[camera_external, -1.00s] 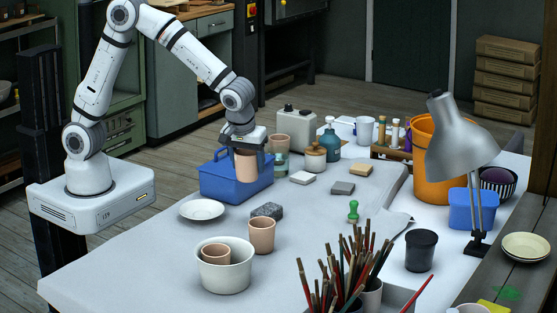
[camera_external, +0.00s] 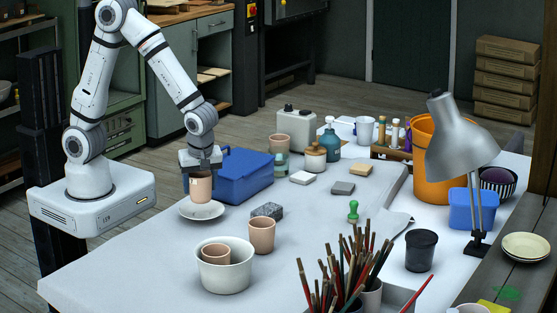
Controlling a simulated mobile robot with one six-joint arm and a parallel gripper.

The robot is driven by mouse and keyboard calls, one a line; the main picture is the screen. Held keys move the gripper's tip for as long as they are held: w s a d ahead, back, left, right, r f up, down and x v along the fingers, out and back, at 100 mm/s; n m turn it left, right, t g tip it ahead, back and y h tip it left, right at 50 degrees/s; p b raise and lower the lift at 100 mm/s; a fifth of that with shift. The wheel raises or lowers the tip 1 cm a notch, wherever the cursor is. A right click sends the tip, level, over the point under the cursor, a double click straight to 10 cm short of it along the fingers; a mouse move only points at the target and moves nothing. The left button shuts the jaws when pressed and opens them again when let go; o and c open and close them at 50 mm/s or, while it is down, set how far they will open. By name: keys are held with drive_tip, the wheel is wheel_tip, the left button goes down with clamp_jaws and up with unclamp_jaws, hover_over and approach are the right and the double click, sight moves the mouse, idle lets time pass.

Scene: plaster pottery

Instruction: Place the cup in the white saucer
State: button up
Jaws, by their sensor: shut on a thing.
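My gripper (camera_external: 201,172) is shut on a pinkish terracotta cup (camera_external: 201,189), which it holds upright. The cup is directly over the white saucer (camera_external: 186,215), in front of the blue box. The saucer lies flat on the light table, and the cup hides part of it. I cannot tell whether the cup's base touches the saucer or is just above it.
The blue box (camera_external: 246,178) stands close on the right and behind. A grey speckled block (camera_external: 267,210), another terracotta cup (camera_external: 262,236) and a white bowl (camera_external: 224,275) holding a small cup stand to the right and in front. The table's front left is clear.

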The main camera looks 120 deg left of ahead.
sight(201, 197)
wheel_tip(201, 197, down, 4)
drive_tip(key=shift+r, duration=0.25)
drive_tip(key=shift+f+b, duration=0.45)
drive_tip(key=shift+b, duration=0.25)
drive_tip(key=o, duration=1)
drive_tip(key=shift+o, duration=0.2)
drive_tip(key=shift+r, duration=0.1)
